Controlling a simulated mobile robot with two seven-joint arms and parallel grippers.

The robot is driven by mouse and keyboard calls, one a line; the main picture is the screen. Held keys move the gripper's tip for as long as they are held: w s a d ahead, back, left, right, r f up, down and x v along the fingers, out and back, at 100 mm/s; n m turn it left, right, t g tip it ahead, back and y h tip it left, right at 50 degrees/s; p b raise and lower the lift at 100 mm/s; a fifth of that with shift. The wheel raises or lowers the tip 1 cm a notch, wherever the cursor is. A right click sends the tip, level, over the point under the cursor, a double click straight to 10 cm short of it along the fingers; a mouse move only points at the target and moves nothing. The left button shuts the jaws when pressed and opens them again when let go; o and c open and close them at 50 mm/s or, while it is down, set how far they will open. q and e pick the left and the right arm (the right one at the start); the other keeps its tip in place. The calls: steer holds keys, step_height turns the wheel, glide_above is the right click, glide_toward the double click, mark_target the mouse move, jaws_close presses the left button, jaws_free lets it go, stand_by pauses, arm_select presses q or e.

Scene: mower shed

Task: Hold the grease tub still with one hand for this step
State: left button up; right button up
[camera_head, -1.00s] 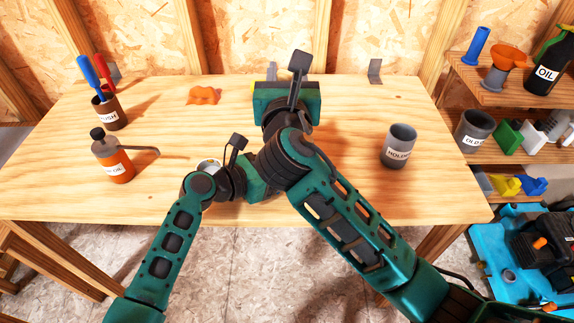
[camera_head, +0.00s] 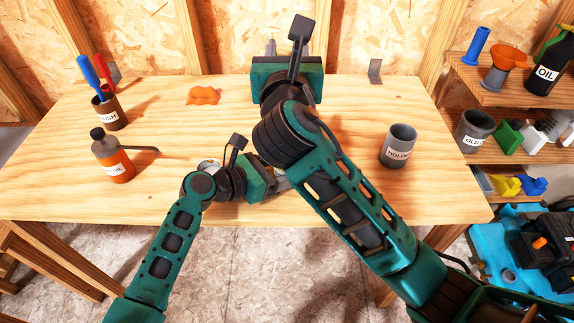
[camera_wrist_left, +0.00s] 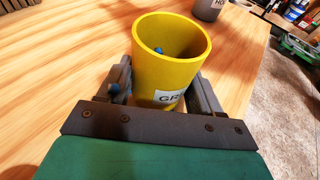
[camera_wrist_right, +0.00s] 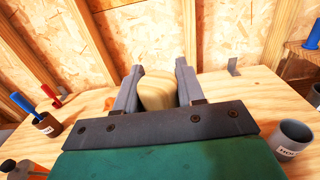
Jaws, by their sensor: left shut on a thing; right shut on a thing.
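The grease tub (camera_wrist_left: 165,65) is a yellow, open-topped cup with a partly hidden label reading "GR". It stands between the two fingers of my left gripper (camera_wrist_left: 160,92), which is shut on it. A small blue thing shows inside the tub. In the head view my right arm hides the tub and most of the left fingers. My right gripper (camera_wrist_right: 157,85) is shut on a pale beige block-like object (camera_wrist_right: 157,92), its far end rounded. In the head view the right gripper (camera_head: 270,47) is over the bench's back edge, its held object hidden.
On the wooden bench (camera_head: 350,195) stand a grey holder cup (camera_head: 398,148), an orange oil can (camera_head: 114,160) and a brown brush cup (camera_head: 107,110). An orange cloth (camera_head: 203,95) lies at the back left. Shelves on the right hold a funnel (camera_head: 502,65) and oil bottle (camera_head: 552,70).

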arm_select(q)
steer(key=o, duration=1.2)
steer(key=shift+a, duration=0.1)
steer(key=v, duration=1.2)
steer(key=shift+s+r, duration=0.1)
steer(key=shift+s, duration=0.1)
